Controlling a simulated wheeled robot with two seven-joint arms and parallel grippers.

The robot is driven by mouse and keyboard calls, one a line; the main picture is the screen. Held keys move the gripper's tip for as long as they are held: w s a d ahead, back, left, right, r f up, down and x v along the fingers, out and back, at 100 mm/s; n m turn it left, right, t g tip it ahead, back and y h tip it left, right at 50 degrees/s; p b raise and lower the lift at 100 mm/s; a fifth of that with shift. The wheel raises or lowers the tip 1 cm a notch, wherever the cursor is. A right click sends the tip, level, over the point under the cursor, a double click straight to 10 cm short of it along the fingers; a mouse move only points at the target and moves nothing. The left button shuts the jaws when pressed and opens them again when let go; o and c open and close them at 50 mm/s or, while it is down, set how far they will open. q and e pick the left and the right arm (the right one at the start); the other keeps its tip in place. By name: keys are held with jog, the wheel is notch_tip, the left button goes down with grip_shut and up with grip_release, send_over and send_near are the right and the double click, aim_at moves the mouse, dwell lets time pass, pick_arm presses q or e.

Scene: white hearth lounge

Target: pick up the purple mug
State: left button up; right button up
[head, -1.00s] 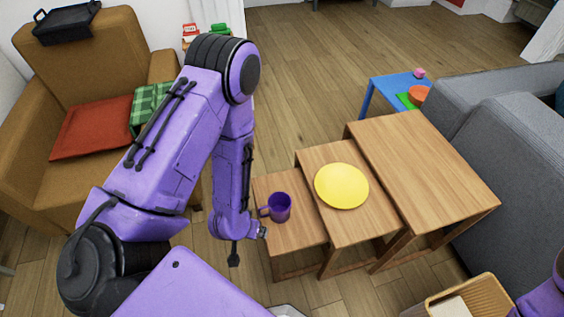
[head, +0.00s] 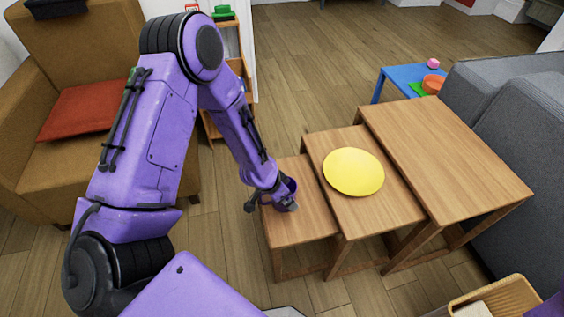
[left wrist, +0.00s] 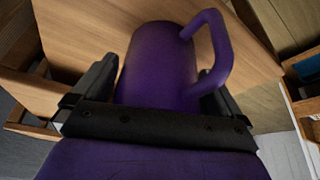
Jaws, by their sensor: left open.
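The purple mug (left wrist: 160,65) stands on the lowest wooden nesting table (head: 304,222). In the left wrist view it lies between the two dark fingers of my left gripper (left wrist: 158,95), with its handle (left wrist: 222,45) toward the upper right. In the head view the mug (head: 290,184) is mostly hidden behind my left gripper (head: 284,203). The left gripper is open, with a finger on each side of the mug; whether either finger touches it I cannot tell. My right gripper is not in view.
A yellow plate (head: 353,171) lies on the middle nesting table, next to the taller table (head: 445,145). A grey sofa (head: 515,110) stands at right. A brown armchair (head: 60,150) with a red cushion (head: 80,110) is at left. A wicker basket (head: 500,297) is at bottom right.

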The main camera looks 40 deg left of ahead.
pick_arm(q)
jog(key=c, duration=1.1)
jog(key=shift+r, duration=0.15)
